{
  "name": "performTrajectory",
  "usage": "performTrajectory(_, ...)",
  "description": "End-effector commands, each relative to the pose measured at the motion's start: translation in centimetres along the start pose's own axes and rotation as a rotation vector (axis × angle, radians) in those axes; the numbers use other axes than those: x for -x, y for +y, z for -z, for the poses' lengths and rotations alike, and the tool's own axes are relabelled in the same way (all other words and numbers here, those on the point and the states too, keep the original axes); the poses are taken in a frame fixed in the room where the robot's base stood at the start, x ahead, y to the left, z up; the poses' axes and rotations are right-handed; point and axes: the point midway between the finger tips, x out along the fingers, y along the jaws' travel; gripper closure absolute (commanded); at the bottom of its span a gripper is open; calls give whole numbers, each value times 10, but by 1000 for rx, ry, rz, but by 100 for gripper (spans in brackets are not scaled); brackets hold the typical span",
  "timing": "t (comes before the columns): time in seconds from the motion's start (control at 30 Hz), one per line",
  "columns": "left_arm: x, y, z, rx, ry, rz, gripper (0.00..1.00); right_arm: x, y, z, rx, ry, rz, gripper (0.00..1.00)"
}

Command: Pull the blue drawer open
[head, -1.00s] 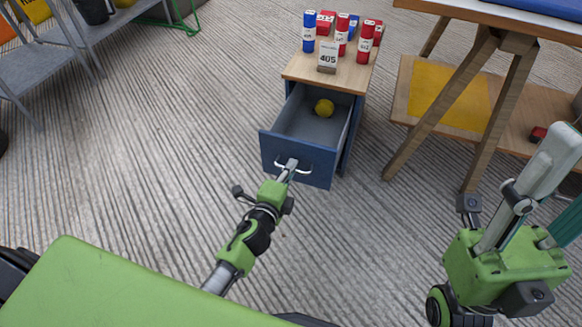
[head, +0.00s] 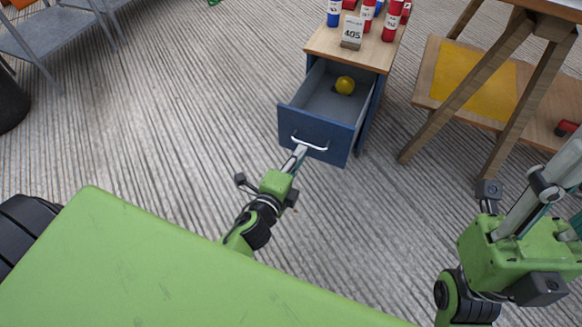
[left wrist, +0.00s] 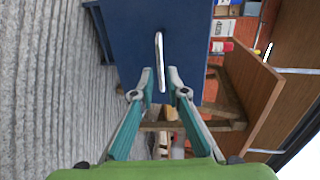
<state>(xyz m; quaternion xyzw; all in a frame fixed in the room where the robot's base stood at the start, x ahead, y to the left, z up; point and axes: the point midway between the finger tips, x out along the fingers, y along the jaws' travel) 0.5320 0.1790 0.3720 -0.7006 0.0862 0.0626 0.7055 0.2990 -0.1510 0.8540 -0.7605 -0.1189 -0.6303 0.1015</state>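The blue drawer (head: 318,128) stands pulled well out of its wood-topped cabinet (head: 365,50), with a yellow ball (head: 345,85) inside. Its silver handle (head: 309,143) is a bar on the drawer front. My left gripper (head: 300,151) is at the handle's left part. In the left wrist view the fingers (left wrist: 160,72) are apart, one on each side of the handle (left wrist: 159,60), with a visible gap to each. The blue drawer front (left wrist: 190,30) fills the upper middle there. My right gripper (head: 550,185) points up at the right edge, its tips cut off.
Red and blue cylinders (head: 391,22) and a sign reading 405 (head: 352,33) stand on the cabinet. A wooden trestle table (head: 535,90) with a lower shelf stands to the right. A grey metal shelf (head: 48,36) is far left. The ribbed floor left of the drawer is clear.

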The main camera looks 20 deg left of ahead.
Motion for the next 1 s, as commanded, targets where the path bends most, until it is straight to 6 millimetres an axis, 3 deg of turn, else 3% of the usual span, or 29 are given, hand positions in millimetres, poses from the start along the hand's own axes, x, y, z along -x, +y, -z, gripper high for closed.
performTrajectory(0.1, 25, 1, 0, 2, -1, -3, 86, 0, 0, 0, 0, 0, 1, 60)
performTrajectory(0.33, 53, 1, 0, 2, -1, -2, 86, 0, 0, 0, 0, 0, 1, 60)
performTrajectory(1.0, 59, 0, 0, 1, 0, 0, 86, 0, 0, 0, -1, 0, 2, 60)
